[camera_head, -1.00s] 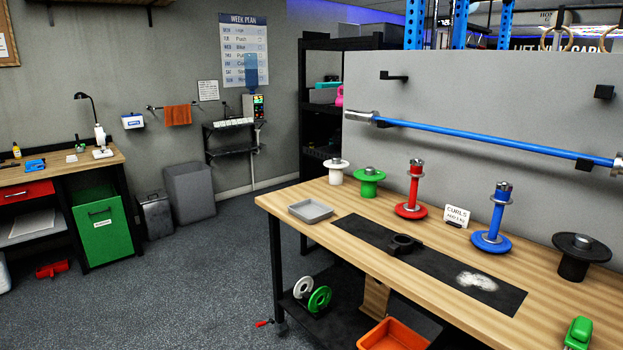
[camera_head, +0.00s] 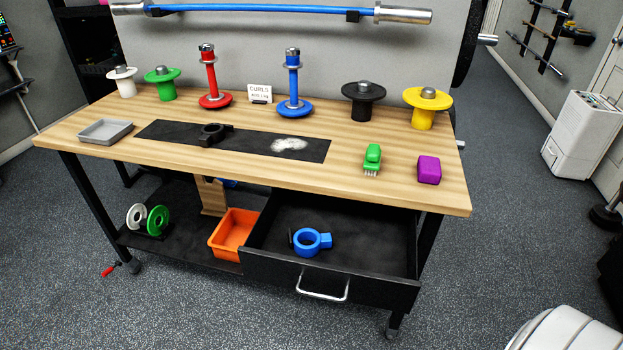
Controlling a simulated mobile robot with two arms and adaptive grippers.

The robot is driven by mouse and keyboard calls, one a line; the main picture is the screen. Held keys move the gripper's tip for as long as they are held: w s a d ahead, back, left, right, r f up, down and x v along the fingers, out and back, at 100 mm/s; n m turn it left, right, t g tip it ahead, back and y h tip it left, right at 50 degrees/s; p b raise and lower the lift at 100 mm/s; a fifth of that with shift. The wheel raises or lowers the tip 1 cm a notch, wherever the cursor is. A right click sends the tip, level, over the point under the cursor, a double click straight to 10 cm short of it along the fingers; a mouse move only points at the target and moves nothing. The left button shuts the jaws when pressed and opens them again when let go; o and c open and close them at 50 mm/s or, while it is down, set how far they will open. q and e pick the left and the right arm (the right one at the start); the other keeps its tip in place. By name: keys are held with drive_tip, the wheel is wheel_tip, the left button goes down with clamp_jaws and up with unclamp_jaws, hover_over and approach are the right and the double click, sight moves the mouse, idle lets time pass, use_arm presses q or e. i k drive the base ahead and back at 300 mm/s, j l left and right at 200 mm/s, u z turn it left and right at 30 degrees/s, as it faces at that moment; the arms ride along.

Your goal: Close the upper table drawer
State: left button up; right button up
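The table (camera_head: 400,192) has a light wooden top and dark legs. Its upper drawer (camera_head: 270,265) is black and stands pulled out under the right half of the top. A silver bar handle (camera_head: 323,285) is on the drawer's front. A blue ring-shaped clamp (camera_head: 311,241) lies inside the drawer. Neither of my grippers shows in the head view.
An orange bin (camera_head: 233,228) and small white and green plates (camera_head: 147,218) sit on the lower shelf, left of the drawer. A white rounded object (camera_head: 565,330) is at the bottom right. A white appliance (camera_head: 583,135) stands further right. Floor in front of the drawer looks clear.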

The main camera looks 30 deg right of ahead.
sight(371, 262)
drive_tip(key=l+z, duration=0.15)
drive_tip(key=z, duration=0.85)
